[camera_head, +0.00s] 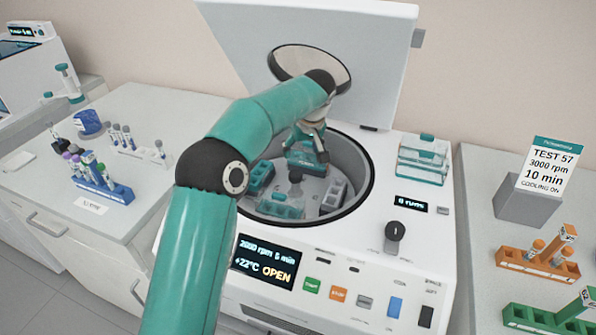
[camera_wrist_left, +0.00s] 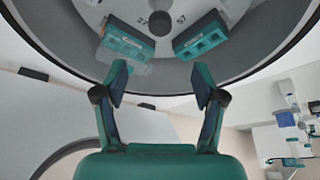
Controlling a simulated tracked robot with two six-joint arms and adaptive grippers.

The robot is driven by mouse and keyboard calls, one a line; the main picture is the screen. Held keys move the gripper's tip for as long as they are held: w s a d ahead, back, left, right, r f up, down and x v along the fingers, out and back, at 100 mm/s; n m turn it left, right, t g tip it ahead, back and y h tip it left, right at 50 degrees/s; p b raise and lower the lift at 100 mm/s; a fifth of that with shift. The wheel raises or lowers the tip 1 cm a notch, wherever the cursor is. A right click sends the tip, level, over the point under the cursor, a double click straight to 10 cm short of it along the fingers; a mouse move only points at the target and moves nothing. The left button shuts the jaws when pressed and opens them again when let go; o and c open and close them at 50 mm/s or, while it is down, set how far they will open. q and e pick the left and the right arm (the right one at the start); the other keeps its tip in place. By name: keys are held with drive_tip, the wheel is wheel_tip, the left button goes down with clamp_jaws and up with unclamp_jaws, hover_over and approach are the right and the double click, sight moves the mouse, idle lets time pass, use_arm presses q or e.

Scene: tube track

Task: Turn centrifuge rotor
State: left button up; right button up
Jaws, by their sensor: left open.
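The centrifuge (camera_head: 385,255) stands in the middle of the head view with its lid (camera_head: 375,60) raised. Inside the round bowl is the grey rotor (camera_head: 312,185) with a dark centre knob (camera_head: 295,180) and several teal buckets, one at the front (camera_head: 275,208). My left gripper (camera_head: 312,146) is over the back part of the bowl, and its fingers partly cover the view of the rear bucket. In the left wrist view the gripper (camera_wrist_left: 160,76) is open with nothing between its fingers, and the rotor (camera_wrist_left: 160,55) and two buckets lie beyond it. Contact with the rotor cannot be told. My right gripper is not in view.
The front display (camera_head: 265,262) reads OPEN. A teal-lidded clear box (camera_head: 423,160) sits on the centrifuge's right side. A test card (camera_head: 548,168) and orange and green racks stand at right. Tube racks (camera_head: 98,185) stand on the left counter.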

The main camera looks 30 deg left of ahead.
sight(296, 174)
use_arm(q)
drive_tip(key=p+x, duration=0.2)
drive_tip(key=x, duration=1.2)
drive_tip(key=shift+f, duration=0.15)
